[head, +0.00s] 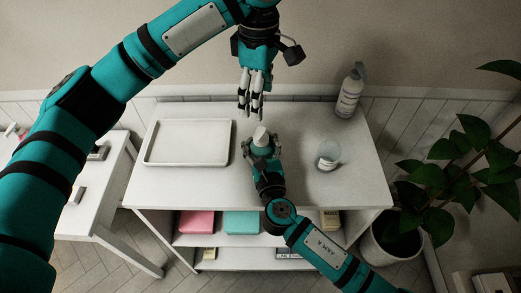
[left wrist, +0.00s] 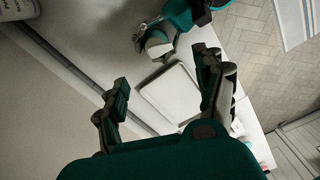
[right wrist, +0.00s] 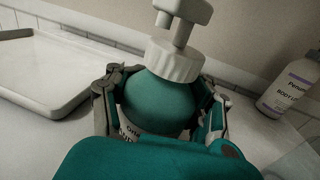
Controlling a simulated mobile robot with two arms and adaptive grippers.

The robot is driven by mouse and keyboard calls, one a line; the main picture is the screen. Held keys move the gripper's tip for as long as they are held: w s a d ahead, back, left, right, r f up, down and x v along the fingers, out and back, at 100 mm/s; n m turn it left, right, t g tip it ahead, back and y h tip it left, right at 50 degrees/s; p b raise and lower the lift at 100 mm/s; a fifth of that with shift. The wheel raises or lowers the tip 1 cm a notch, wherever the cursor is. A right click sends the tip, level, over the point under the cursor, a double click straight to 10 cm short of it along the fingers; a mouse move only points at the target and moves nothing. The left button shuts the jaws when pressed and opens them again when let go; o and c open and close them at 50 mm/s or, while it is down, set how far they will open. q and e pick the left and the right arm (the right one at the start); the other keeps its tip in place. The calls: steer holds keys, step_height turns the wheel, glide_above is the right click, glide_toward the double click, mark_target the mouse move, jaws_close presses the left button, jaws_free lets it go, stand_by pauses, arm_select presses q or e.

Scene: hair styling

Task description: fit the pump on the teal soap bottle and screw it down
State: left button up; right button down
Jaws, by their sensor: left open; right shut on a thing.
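The teal soap bottle (right wrist: 158,104) stands upright on the white table, its body between the fingers of my right gripper (head: 262,152), which is shut on it. The white pump (right wrist: 175,50) sits on top of the bottle, its collar over the neck and looking slightly tilted; I cannot tell how tightly it is screwed. The pump also shows in the head view (head: 261,136) and in the left wrist view (left wrist: 157,45). My left gripper (head: 251,105) is open and empty, pointing down behind and above the bottle, apart from the pump.
A white tray (head: 150,161) lies on the left of the table (head: 355,180). A white lotion bottle (head: 348,95) stands at the back right, and a clear glass vessel (head: 328,154) stands right of my right gripper. A potted plant (head: 455,175) is beyond the table's right edge.

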mark_target(259, 133)
arm_select(q)
steer(key=shift+r+n, duration=0.1)
steer(key=shift+n, duration=0.4)
step_height(259, 133, down, 12)
steer(key=shift+f, duration=0.1)
stand_by(0.4)
